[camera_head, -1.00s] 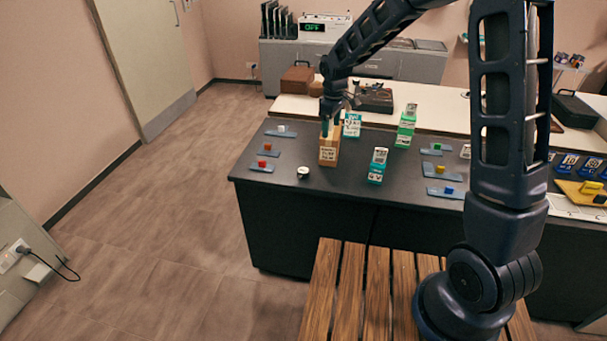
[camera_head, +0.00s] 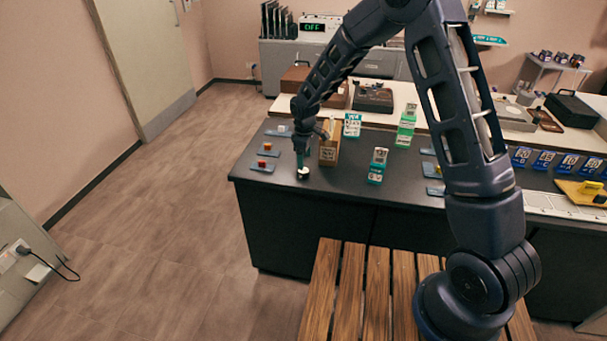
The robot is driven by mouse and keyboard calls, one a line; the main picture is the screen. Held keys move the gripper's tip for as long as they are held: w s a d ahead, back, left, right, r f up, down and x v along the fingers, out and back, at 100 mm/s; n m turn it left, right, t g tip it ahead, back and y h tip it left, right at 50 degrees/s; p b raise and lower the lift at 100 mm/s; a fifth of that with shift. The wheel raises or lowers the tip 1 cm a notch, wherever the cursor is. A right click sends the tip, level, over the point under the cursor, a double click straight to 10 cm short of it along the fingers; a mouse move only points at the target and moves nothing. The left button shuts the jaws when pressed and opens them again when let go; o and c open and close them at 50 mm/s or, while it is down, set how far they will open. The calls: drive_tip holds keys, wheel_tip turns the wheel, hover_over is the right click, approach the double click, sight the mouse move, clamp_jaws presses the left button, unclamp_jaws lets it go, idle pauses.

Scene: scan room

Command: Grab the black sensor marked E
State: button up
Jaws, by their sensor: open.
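A small round black object with a pale top (camera_head: 303,174) stands near the front left of the dark table; it may be the sensor, but no letter E is legible at this size. My gripper (camera_head: 300,164) points down right over it, fingers at its top. The fingers are open; whether they touch the object or stand around it cannot be made out. The gripper partly covers the object.
A wooden block with a label (camera_head: 328,153) stands close to the right of my gripper. Green-and-white boxes (camera_head: 377,166) stand farther right. Blue plates with small coloured cubes (camera_head: 264,166) lie to the left. The table's front edge (camera_head: 290,185) is near.

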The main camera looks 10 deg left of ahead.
sight(303, 173)
drive_tip(key=shift+a+f, duration=0.15)
drive_tip(key=shift+f, duration=1.2)
drive_tip(key=shift+a+f, duration=0.1)
drive_tip(key=shift+f, duration=1.25)
drive_tip(key=c, duration=1.1)
